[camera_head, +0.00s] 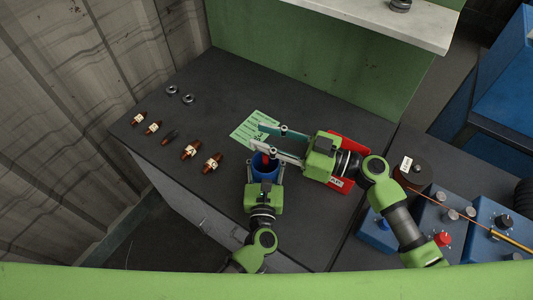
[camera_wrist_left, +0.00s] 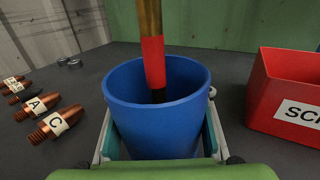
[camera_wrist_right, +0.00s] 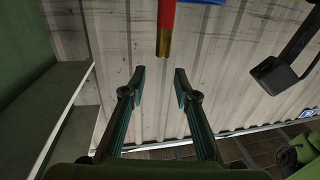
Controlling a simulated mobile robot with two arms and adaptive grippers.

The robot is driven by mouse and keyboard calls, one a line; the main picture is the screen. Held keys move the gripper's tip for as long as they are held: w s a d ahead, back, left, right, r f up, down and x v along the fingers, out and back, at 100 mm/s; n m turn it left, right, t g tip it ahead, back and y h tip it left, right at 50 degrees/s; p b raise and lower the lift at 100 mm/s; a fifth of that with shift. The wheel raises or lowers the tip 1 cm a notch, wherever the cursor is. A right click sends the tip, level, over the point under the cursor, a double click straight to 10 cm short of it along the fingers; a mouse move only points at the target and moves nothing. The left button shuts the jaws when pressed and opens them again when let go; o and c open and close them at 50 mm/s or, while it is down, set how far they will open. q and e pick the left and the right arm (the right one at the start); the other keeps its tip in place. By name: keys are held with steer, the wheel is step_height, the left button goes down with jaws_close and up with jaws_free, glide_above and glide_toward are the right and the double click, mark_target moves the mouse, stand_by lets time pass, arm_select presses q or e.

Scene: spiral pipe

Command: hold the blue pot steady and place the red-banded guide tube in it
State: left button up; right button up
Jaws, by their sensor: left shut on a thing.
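The blue pot (camera_head: 264,172) stands on the dark bench top, and it fills the middle of the left wrist view (camera_wrist_left: 155,110). My left gripper (camera_head: 265,177) is shut on the pot, one finger on each side. The red-banded guide tube (camera_wrist_left: 153,58) is brass with a red band and stands nearly upright inside the pot. Its lower end is dark within the pot. My right gripper (camera_head: 264,138) is open above the pot. In the right wrist view the tube's red part and brass end (camera_wrist_right: 166,30) show beyond the parted fingertips, apart from them.
A red bin (camera_head: 348,144) stands right of the pot, partly behind my right arm. A green sheet (camera_head: 252,128) lies behind the pot. Several lettered copper tips (camera_head: 190,149) and two metal nuts (camera_head: 172,90) lie to the left.

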steer(key=v, duration=1.2)
arm_select(q)
steer(key=o, duration=1.6)
steer(key=shift+s, duration=0.15)
steer(key=s, duration=1.1)
steer(key=shift+s+a, duration=0.3)
steer(key=shift+s, duration=0.1)
steer(key=shift+f, duration=0.1)
